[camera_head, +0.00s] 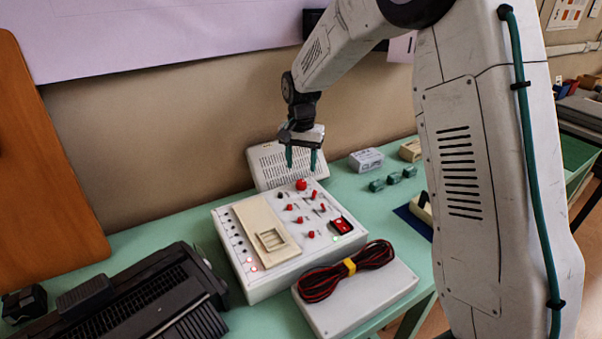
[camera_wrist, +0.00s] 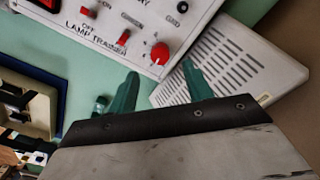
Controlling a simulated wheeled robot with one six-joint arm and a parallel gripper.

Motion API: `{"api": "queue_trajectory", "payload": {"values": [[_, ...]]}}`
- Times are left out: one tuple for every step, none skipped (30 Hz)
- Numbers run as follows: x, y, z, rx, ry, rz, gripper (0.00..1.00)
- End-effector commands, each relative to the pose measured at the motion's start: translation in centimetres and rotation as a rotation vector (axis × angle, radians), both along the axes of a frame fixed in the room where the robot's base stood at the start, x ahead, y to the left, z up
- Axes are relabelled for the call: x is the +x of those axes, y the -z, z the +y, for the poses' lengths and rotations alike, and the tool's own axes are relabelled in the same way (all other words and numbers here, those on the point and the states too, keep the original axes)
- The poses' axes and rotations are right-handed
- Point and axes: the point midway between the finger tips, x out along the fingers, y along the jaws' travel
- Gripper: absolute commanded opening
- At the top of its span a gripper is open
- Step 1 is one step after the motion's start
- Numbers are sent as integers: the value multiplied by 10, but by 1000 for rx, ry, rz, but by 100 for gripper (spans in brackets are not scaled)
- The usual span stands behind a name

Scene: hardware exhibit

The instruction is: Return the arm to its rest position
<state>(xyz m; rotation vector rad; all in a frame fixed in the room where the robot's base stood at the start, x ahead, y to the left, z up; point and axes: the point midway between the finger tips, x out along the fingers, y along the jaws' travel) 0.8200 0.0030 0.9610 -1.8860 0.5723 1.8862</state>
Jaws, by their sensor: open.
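My gripper (camera_head: 301,157) hangs from my bent arm above the back edge of a white control box (camera_head: 272,285), its two green fingers pointing down. The fingers are apart with nothing between them. In the wrist view my gripper (camera_wrist: 160,88) shows its fingers spread, with a red knob (camera_wrist: 160,53) of the box beyond them. The box carries several small red switches, a red rocker switch (camera_head: 342,225), lit lamps and a beige panel (camera_head: 266,232). Behind it a white slotted case (camera_head: 268,163) leans against the wall; it also shows in the wrist view (camera_wrist: 238,70).
A flat grey box (camera_head: 385,293) with a coiled red-black cable (camera_head: 345,272) lies in front. A black slatted device (camera_head: 135,300) stands at the left. The wall is close behind.

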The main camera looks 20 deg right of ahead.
Motion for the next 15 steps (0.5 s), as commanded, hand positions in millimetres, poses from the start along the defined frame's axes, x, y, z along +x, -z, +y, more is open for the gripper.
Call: {"api": "queue_trajectory", "payload": {"values": [[0, -7, 0, 0, 0, -2, 50], [0, -10, 0, 0, 0, -2, 50], [0, -13, 0, 0, 0, -1, 50], [0, -15, 0, 0, 0, -1, 50], [0, -16, 0, 0, 0, 0, 50], [0, -18, 0, 0, 0, 0, 50], [0, -18, 0, 0, 0, 0, 50], [0, -18, 0, 0, 0, 0, 50], [0, -18, 0, 0, 0, 0, 50], [0, -18, 0, 0, 0, 0, 50], [0, -18, 0, 0, 0, 0, 50], [0, -18, 0, 0, 0, 0, 50], [0, -18, 0, 0, 0, 0, 50], [0, -18, 0, 0, 0, 0, 50], [0, -18, 0, 0, 0, 0, 50]]}}
